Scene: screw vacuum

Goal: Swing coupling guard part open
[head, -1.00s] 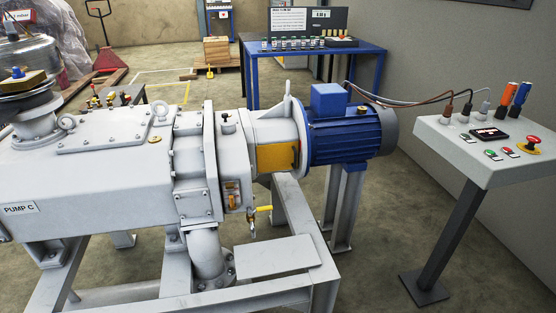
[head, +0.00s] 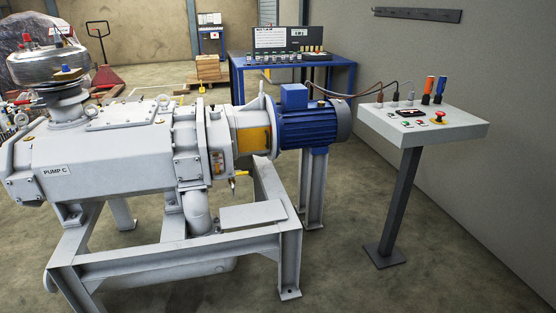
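The coupling guard part (head: 253,139) is a yellow-orange panel on the side of the grey coupling housing. It sits between the grey pump body (head: 110,157) marked PUMP C and the blue motor (head: 314,124). It looks closed, lying flat against the housing. A small yellow-handled valve (head: 236,176) hangs just below and left of it. Neither of my grippers shows in the head view.
The pump stands on a grey steel frame (head: 170,252) with a flat plate (head: 252,215) in front of the guard. A control console (head: 425,127) on a post stands at right. A blue bench (head: 345,74) is behind. Floor in front right is clear.

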